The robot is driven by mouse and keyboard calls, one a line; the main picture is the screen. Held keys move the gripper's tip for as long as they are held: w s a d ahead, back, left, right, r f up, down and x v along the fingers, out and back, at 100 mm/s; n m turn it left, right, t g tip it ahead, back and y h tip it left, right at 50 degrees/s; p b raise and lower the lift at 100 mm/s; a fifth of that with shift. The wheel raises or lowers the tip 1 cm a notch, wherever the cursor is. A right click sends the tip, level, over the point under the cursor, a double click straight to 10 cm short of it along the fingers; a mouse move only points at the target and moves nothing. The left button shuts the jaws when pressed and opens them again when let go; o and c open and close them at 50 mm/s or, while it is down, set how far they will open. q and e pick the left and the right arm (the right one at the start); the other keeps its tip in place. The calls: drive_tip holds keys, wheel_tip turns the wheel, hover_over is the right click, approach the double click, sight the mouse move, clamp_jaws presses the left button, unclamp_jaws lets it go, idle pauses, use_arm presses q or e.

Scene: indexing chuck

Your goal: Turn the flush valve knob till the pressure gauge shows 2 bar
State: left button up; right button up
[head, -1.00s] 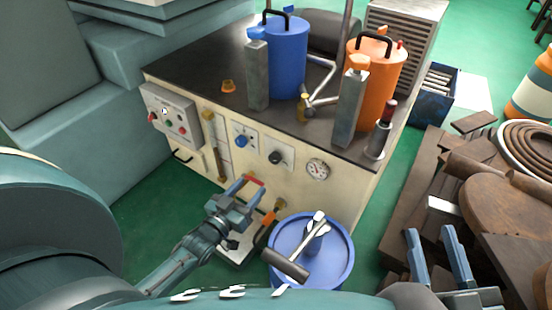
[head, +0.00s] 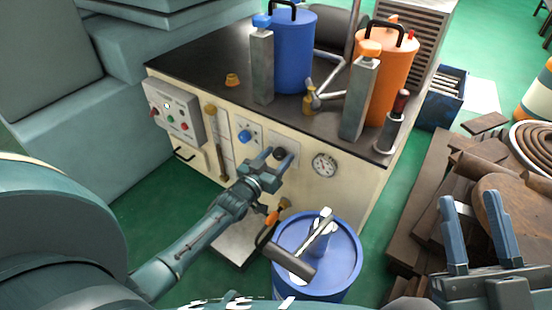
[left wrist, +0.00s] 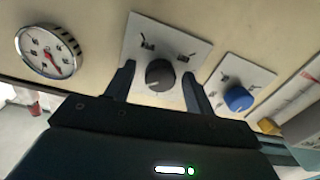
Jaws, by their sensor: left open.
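A black knob (left wrist: 160,75) on a white plate is on the cream front panel. A blue knob (left wrist: 238,98) sits on a second plate beside it and also shows in the head view (head: 244,136). The plate lettering is too small to tell which is the flush valve. The round pressure gauge (head: 324,164) also shows in the left wrist view (left wrist: 47,52); its red needle shows, but the value is unreadable. My left gripper (head: 280,156) is open, its fingers on either side of the black knob with gaps visible. My right gripper (head: 469,201) is open and empty at the lower right.
A blue drum (head: 350,262) with a hammer (head: 300,258) on top stands below the gauge. A control box (head: 173,110) with buttons is left on the panel. Brown stacked pieces (head: 425,215) lie near my right gripper. Blue (head: 295,55) and orange (head: 381,80) canisters stand on the bench.

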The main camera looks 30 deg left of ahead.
use_arm(q)
drive_tip(key=shift+c, duration=0.4)
drive_tip(key=c, duration=0.9)
drive_tip(key=shift+n, duration=0.3)
